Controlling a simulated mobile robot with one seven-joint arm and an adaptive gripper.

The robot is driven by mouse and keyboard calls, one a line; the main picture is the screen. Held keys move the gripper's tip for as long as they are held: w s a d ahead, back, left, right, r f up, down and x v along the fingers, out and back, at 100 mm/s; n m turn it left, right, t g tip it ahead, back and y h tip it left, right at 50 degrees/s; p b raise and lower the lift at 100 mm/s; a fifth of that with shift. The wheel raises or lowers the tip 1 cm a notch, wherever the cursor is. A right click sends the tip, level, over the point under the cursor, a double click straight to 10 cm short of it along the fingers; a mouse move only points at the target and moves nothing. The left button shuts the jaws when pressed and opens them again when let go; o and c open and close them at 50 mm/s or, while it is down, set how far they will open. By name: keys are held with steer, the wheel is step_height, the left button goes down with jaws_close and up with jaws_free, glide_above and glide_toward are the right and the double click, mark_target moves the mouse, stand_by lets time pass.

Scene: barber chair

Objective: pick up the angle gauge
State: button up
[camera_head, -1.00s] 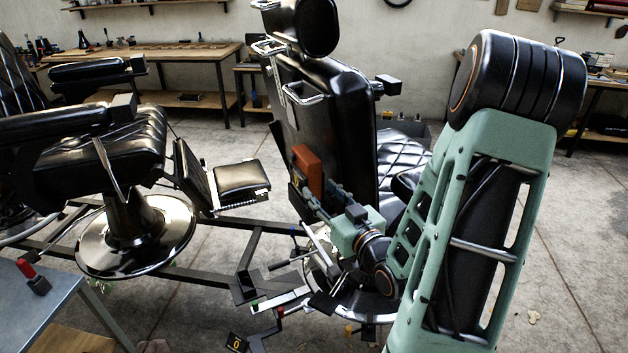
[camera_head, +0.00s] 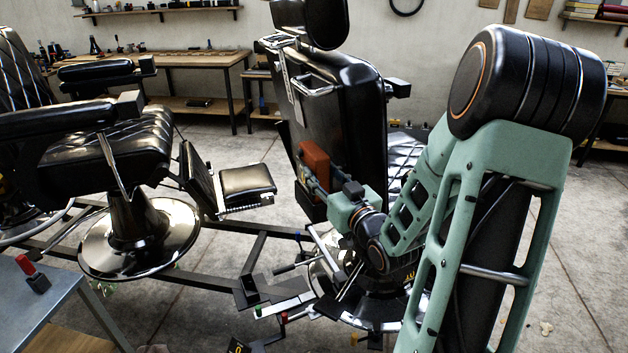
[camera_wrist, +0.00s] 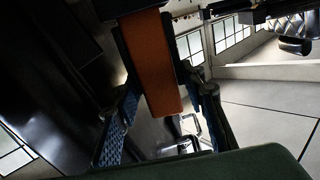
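An orange-brown block (camera_head: 314,158), which seems to be the angle gauge, shows against the lower back of the black barber chair (camera_head: 345,120). My gripper (camera_head: 318,178) reaches it from the lower right. In the wrist view, the block (camera_wrist: 150,62) lies lengthwise between the blue-padded fingers of my gripper (camera_wrist: 149,45). The pads meet both its sides near the top of the picture, and the block's near end sticks out toward the camera. My gripper looks shut on it. Whether the block touches the chair back cannot be told.
A second barber chair (camera_head: 110,150) with a footrest (camera_head: 247,184) stands at left. A dark metal floor frame (camera_head: 255,250) runs below. A grey-blue table (camera_head: 60,295) with a red-handled item is at lower left. Workbenches (camera_head: 195,62) line the back wall. Open floor shows at right.

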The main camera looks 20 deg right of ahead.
steer(key=w+p, duration=0.1)
steer(key=w, duration=0.4)
steer(key=shift+s, duration=0.1)
jaws_close()
